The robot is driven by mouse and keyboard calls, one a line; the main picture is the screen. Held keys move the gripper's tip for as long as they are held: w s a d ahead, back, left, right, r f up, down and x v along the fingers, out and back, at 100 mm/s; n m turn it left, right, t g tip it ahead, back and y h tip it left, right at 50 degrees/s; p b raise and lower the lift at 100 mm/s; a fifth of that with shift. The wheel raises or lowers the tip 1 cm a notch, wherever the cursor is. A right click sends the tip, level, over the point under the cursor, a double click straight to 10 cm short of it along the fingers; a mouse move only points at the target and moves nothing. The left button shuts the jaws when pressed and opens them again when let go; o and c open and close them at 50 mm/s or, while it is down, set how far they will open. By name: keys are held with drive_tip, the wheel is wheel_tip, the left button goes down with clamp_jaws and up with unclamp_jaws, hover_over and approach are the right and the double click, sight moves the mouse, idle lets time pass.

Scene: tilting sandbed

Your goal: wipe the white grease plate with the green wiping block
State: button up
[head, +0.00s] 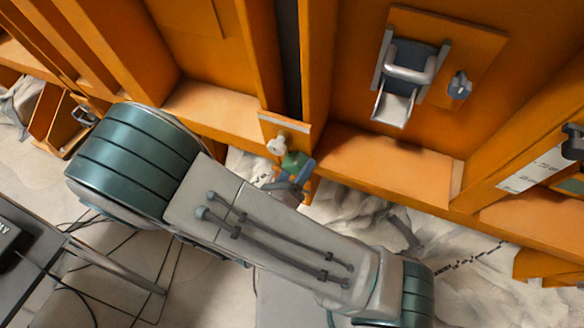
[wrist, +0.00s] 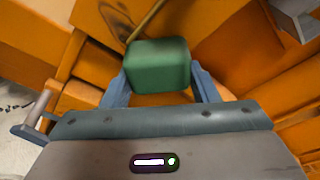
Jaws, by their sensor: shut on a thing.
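The green wiping block (wrist: 158,66) is held between the two blue fingers of my gripper (wrist: 160,88) in the wrist view. In the head view the green block (head: 294,160) shows small at my gripper (head: 290,173), close to the orange frame and beside a small board with a white knob. A white plate (head: 535,167) with faint dark marks, which looks like the grease plate, is on the slanted orange beam at the far right of the head view. The block is well apart from it. I do not see this plate in the wrist view.
The small board (head: 284,126) stands by the block. A metal latch (head: 408,70) and a grey knob (head: 459,86) sit on the orange panel. A dark fitting (head: 573,143) is beside the white plate. Pale sand (head: 350,208) lies below the frame.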

drive_tip(key=shift+w+a+r+p, duration=0.2)
drive_tip(key=shift+w+a+p, duration=0.15)
drive_tip(key=shift+p, duration=0.1)
drive_tip(key=shift+c, duration=0.3)
drive_tip(key=shift+w+a+f+p, duration=0.1)
drive_tip(key=shift+w+a+p, duration=0.25)
drive_tip(key=shift+a, duration=0.7)
drive_tip(key=shift+w+a+p, duration=0.15)
drive_tip(key=shift+w+a, duration=0.3)
drive_tip(key=shift+a, duration=0.6)
drive_tip(key=shift+w+a+f+p, duration=0.1)
drive_tip(key=shift+w+a+p, duration=0.25)
drive_tip(key=shift+a, duration=0.7)
drive_tip(key=shift+s, duration=0.1)
drive_tip(key=shift+s+d+f+v, duration=0.1)
drive_tip(key=shift+f+v, duration=0.05)
drive_tip(key=shift+v, duration=0.8)
drive_tip(key=shift+s+d+f+v, duration=0.1)
drive_tip(key=shift+d+f+v, duration=0.1)
drive_tip(key=shift+v, duration=0.75)
drive_tip(key=shift+d+f+v, duration=0.1)
drive_tip(key=shift+f+v, duration=0.05)
drive_tip(key=shift+v, duration=0.8)
drive_tip(key=v, duration=0.3)
drive_tip(key=shift+d+f, duration=0.2)
